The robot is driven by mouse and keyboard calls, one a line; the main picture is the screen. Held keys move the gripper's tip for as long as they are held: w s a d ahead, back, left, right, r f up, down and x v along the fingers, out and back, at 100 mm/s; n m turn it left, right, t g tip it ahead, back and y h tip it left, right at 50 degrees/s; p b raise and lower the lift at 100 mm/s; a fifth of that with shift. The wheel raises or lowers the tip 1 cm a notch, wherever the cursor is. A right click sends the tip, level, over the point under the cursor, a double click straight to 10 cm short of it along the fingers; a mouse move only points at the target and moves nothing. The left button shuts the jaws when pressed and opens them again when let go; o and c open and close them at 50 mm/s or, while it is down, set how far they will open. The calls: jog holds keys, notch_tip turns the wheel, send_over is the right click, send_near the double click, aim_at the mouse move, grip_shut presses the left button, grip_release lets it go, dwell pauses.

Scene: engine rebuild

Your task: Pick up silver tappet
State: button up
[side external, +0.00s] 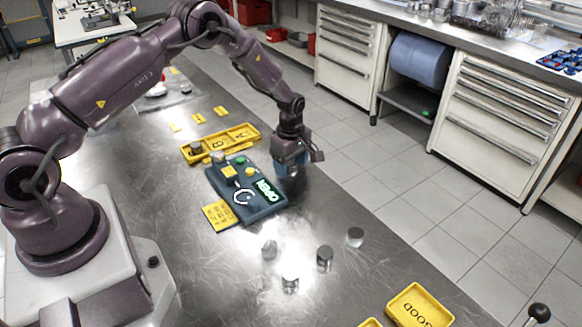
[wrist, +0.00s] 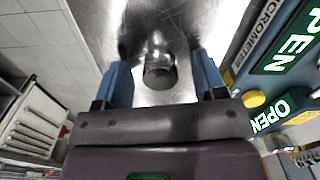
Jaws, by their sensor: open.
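My gripper (side external: 291,168) is low over the table beside the micrometer station, pointing down. In the wrist view its two blue fingers (wrist: 162,72) are apart. A shiny silver cylinder, a tappet (wrist: 160,70), shows in the gap between them, upright on the metal table, with neither finger touching it. In the side view I cannot make out this tappet at the gripper. Several other tappets stand in front of the station: a bright silver one (side external: 290,284), a darker one (side external: 325,259), a grey one (side external: 269,250) and another (side external: 355,237).
The dark micrometer station (side external: 262,207) with a green OPEN display is close beside my gripper; it also shows in the wrist view (wrist: 262,62). A yellow tray (side external: 245,133) holds a dark cylinder (side external: 196,148). A yellow GOOD bin (side external: 420,308) is at the front right.

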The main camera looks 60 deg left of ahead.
jog(key=c, duration=1)
jog(key=shift+r, duration=0.1)
